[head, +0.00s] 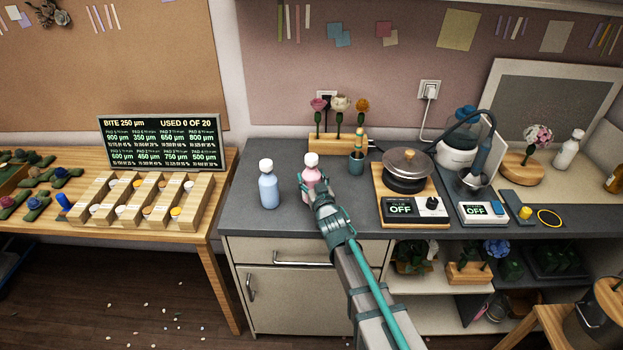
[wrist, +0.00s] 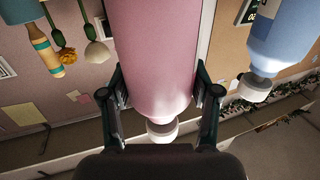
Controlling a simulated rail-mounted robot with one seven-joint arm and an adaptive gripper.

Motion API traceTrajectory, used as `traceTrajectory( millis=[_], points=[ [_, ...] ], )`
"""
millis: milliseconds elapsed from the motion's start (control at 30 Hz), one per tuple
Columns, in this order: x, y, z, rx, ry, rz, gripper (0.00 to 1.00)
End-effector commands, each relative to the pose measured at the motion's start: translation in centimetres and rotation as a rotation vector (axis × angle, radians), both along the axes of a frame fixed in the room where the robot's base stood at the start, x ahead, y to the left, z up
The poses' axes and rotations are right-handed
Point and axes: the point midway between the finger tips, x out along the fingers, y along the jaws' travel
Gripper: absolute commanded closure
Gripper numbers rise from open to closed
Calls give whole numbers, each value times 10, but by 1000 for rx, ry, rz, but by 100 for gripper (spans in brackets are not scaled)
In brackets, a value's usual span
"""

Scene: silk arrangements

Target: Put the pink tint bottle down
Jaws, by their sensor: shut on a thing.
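The pink tint bottle (head: 311,176), with a white cap, stands upright at the left part of the grey counter, near its front edge. My gripper (head: 320,198) reaches it from the front and is shut around its body. In the wrist view the pink bottle (wrist: 150,55) fills the middle between the two fingers (wrist: 160,105), its white cap toward the bottom of the picture. Whether its base touches the counter is hard to tell. A blue bottle (head: 267,185) with a white cap stands to its left, apart from it; it also shows in the wrist view (wrist: 283,35).
Right of the pink bottle are a small teal pot (head: 356,163), a wooden flower stand (head: 338,143) and a lidded pan (head: 407,172) on a hotplate. The grey counter (head: 240,165) is bare around the blue bottle. A wooden rack (head: 141,205) stands on the left table.

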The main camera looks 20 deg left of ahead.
Motion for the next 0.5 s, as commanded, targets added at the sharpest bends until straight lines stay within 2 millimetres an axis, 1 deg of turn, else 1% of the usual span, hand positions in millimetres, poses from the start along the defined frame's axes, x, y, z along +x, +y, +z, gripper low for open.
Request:
traceTrajectory(
  millis=[300,433,467,500],
  points=[
    [0,0,-10,1,-1,0,88],
    [0,0,-10,1,1,0,88],
    [0,0,-11,0,2,-1,37],
    [0,0,-11,-1,3,-1,30]
  ],
)
